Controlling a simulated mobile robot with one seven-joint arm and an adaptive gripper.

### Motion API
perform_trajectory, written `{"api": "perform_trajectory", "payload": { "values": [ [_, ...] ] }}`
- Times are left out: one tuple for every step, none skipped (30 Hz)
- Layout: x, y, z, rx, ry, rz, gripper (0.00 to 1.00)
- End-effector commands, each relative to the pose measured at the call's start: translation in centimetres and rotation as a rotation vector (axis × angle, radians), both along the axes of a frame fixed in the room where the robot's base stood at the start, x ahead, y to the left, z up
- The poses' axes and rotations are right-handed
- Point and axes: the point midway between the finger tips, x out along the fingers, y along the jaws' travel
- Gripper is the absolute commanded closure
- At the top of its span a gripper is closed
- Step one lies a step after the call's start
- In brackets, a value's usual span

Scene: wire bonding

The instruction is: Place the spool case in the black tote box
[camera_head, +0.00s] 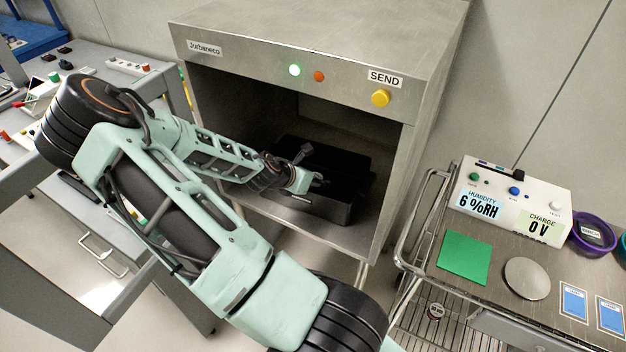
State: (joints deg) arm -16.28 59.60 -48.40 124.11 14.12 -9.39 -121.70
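The black tote box (336,211) sits inside the open metal cabinet, near its front edge. My arm reaches from the lower middle of the picture into the cabinet. My gripper (318,182) is at the tote box, over or inside its opening, seen small and dark against the dark box. I cannot tell whether its fingers are open or shut. No spool case can be made out in or near the gripper; the inside of the tote box is mostly dark and hidden.
The metal cabinet (290,50) has a SEND button (380,98) above its opening. On the right, a metal cart holds a humidity meter (512,205), a green square (464,257), a round disc (527,278) and a purple bowl (592,235). A grey workbench stands on the left.

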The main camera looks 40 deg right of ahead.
Motion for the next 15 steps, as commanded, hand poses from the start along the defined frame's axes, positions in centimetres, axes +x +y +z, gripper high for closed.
{"api": "perform_trajectory", "payload": {
  "values": [
    [0.02, 0.00, 0.05, 0.000, 0.000, 0.000, 0.81],
    [0.02, 0.00, 0.04, 0.000, 0.000, 0.000, 0.81],
    [0.01, 0.00, -0.06, 0.000, 0.000, 0.000, 0.81],
    [0.01, 0.00, -0.17, 0.000, 0.000, 0.000, 0.81],
    [0.01, -0.01, -0.29, 0.000, 0.001, 0.001, 0.81],
    [0.01, 0.00, -0.42, 0.000, 0.000, 0.000, 0.81],
    [0.03, 0.01, -0.35, 0.000, 0.000, 0.000, 0.55],
    [0.03, 0.01, -0.30, 0.000, 0.000, 0.000, 0.51],
    [0.03, 0.01, -0.30, 0.000, 0.000, 0.000, 0.47],
    [0.03, 0.01, -0.30, 0.000, 0.000, 0.000, 0.44],
    [0.03, 0.01, -0.30, 0.000, 0.000, 0.000, 0.40],
    [0.03, 0.01, -0.30, 0.000, 0.000, 0.000, 0.39],
    [0.03, 0.01, -0.30, 0.000, 0.000, 0.000, 0.39],
    [0.03, 0.01, -0.30, 0.000, 0.000, 0.000, 0.39],
    [0.03, 0.01, -0.30, 0.000, 0.000, 0.000, 0.39]
  ]
}}
